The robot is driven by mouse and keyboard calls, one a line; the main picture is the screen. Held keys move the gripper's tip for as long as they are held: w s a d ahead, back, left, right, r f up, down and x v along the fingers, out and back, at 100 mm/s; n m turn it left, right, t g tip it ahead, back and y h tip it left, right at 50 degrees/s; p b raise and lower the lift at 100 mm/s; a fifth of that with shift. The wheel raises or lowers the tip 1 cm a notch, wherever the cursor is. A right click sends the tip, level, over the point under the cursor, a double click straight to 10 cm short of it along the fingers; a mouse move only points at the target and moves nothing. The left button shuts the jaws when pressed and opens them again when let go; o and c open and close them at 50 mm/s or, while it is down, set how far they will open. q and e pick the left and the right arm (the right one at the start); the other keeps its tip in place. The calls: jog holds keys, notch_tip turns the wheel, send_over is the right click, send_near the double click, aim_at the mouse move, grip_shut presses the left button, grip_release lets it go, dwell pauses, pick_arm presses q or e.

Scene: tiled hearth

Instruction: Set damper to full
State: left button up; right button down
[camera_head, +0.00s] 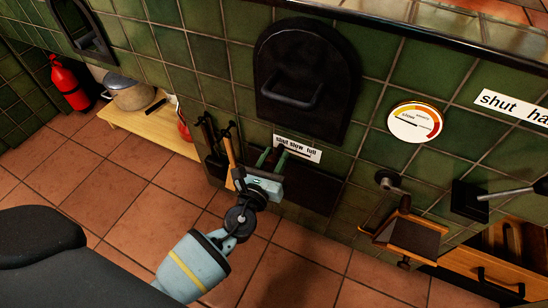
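A label reading "shut slow full" (297,148) is on the green tiled wall, above a dark plate (312,190). My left gripper (273,160) reaches up to the wall at the left part of this label. Its fingers are beside a small dark reddish part there; whether they grip it is too small to tell. A second label, starting "shut ha" (512,104), is cut off at the right edge. Below it, a metal lever (510,192) sticks out from a black mount (468,201). I cannot tell which control is the damper. My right gripper is not in view.
A black stove door (306,75) is above the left gripper. A round gauge (415,122) and a crank handle (392,184) are to its right, over a wooden-framed box (410,236). Tools hang close by at left. A pot (130,92) and red extinguisher (70,83) stand farther left.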

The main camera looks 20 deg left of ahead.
pick_arm(q)
grip_shut()
jog(key=d, duration=0.7)
jog(key=shift+s+d+f, duration=0.1)
jog(key=shift+s+d, duration=0.05)
jog(key=shift+d, duration=0.6)
jog(key=o, duration=0.5)
grip_release()
jog(key=shift+d, duration=0.1)
jog(key=shift+o, duration=0.2)
jog(key=shift+s, duration=0.2)
jog(key=s, duration=0.7)
jog(key=shift+s+p, duration=0.25)
jog(key=shift+p, duration=0.15)
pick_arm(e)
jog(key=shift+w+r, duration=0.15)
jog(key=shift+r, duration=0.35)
